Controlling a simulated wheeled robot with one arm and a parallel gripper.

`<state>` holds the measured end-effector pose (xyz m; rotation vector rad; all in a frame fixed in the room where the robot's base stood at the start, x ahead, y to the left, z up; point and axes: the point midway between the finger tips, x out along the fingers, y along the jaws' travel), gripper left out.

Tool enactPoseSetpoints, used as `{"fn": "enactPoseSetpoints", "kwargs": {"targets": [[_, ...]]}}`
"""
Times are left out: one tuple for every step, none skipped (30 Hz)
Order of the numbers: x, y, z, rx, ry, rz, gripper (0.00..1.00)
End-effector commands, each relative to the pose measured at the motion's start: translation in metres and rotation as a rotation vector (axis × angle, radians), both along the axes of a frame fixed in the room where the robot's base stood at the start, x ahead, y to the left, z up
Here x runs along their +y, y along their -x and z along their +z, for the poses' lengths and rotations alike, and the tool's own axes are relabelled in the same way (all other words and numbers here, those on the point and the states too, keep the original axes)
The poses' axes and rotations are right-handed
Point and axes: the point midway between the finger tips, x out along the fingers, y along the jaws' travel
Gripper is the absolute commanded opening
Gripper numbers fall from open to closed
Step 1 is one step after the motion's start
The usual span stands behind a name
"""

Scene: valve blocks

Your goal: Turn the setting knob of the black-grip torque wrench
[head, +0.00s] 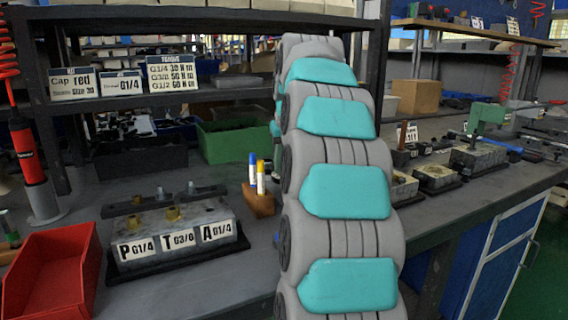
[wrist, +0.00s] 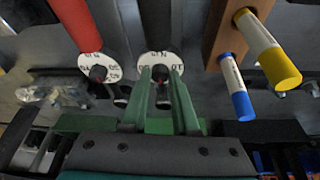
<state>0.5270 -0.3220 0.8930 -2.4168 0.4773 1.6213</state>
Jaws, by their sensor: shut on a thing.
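In the wrist view the black-grip torque wrench (wrist: 155,22) runs down from the top middle to a white scale disc (wrist: 153,59) with printed numbers. A small dark setting knob (wrist: 160,73) shows at the disc's centre. My gripper (wrist: 160,72) has its two green fingers on either side of the knob, shut on it. A red-grip wrench (wrist: 75,22) with its own white disc (wrist: 98,66) and dark knob lies to the left, apart from my fingers.
A wooden holder with a blue marker (head: 253,165) and a yellow marker (head: 261,178) stands close to the right of my gripper. The valve block (head: 175,228) labelled P, T, A sits left of my arm. A red bin (head: 52,265) and green bin (head: 232,142) are on the bench.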

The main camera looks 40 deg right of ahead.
Motion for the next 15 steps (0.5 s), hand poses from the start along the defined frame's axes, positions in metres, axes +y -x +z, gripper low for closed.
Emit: {"fn": "enactPoseSetpoints", "kwargs": {"targets": [[0.0002,0.0001,0.0001,0.000,0.000,0.005,0.00],[0.0001,0.0001,0.0001,0.000,0.001,0.007,0.00],[0.0001,0.0001,0.0001,0.000,0.001,0.009,0.00],[0.0002,0.0001,0.0001,0.001,0.001,0.010,0.00],[0.0002,0.0001,0.0001,0.000,0.000,0.011,0.00],[0.0001,0.0001,0.0001,0.000,0.000,0.012,0.00],[0.0001,0.0001,0.0001,0.000,0.000,0.011,0.00],[0.0002,0.0002,0.0000,0.000,0.000,0.011,0.00],[0.0001,0.0002,0.0001,0.000,0.000,0.011,0.00],[0.0002,0.0001,0.0001,0.000,0.000,0.011,0.00],[0.0001,0.0002,0.0001,0.000,0.000,0.011,0.00],[0.0001,0.0002,0.0001,0.000,0.000,0.010,0.00],[0.0001,0.0002,0.0001,0.000,0.000,0.010,0.00],[0.0001,0.0002,0.0001,0.000,0.000,0.010,0.30],[0.0001,0.0002,0.0001,0.000,0.000,0.010,0.34]]}}
